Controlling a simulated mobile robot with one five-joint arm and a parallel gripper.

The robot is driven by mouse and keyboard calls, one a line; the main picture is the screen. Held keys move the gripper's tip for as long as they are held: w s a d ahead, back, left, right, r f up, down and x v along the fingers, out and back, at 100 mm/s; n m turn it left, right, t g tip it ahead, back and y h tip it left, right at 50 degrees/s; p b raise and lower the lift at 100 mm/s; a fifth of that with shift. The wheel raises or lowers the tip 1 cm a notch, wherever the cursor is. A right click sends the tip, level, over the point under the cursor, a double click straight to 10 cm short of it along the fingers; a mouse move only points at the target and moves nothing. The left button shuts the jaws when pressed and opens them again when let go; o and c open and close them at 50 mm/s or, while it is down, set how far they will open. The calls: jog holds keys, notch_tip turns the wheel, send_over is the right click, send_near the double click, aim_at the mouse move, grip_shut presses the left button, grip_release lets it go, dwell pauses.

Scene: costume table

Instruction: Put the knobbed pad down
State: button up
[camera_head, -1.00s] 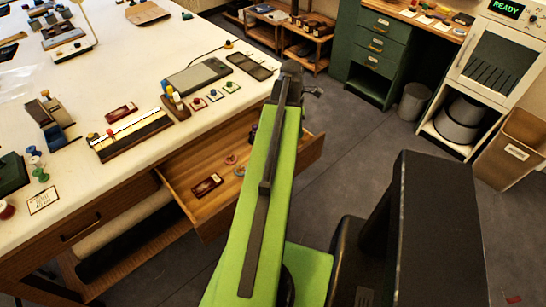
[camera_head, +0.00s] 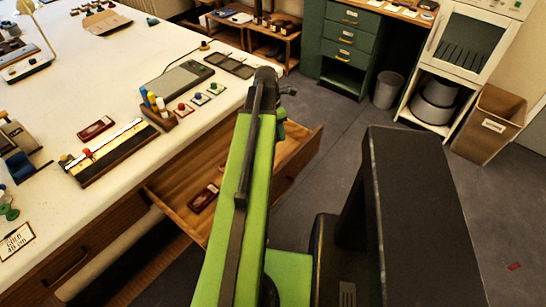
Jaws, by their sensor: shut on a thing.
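Three small pale pads with coloured knobs lie in a row on the white table: a red-knobbed pad (camera_head: 184,109), a blue-knobbed pad (camera_head: 200,99) and a green-knobbed pad (camera_head: 216,88). I cannot tell whether any of these is the task's pad. My green arm reaches up the middle of the view, its dark end joint just right of the table edge, over the open drawer. My gripper's fingers do not show; the arm hides them and anything they hold.
An open wooden drawer (camera_head: 176,186) sticks out from the table, with a dark red item (camera_head: 203,197) inside. A knob holder (camera_head: 160,115), a long slotted block (camera_head: 112,152) and a grey device (camera_head: 178,82) stand on the table (camera_head: 85,95).

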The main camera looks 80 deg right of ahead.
aim_at(278, 154)
jog(key=shift+s+f+n, duration=0.1)
jog(key=shift+n, duration=0.2)
notch_tip(278, 154, down, 10)
jog(key=b, duration=1)
jog(key=shift+f, duration=0.15)
jog(key=o, duration=1.4)
jog(key=shift+o, duration=0.2)
jog(key=shift+r, duration=0.2)
jog(key=r+p, duration=0.4)
jog(key=w+r+p, duration=0.1)
jog(key=r+p, duration=0.7)
jog(key=shift+w+a, duration=0.3)
jog(key=shift+w, duration=0.05)
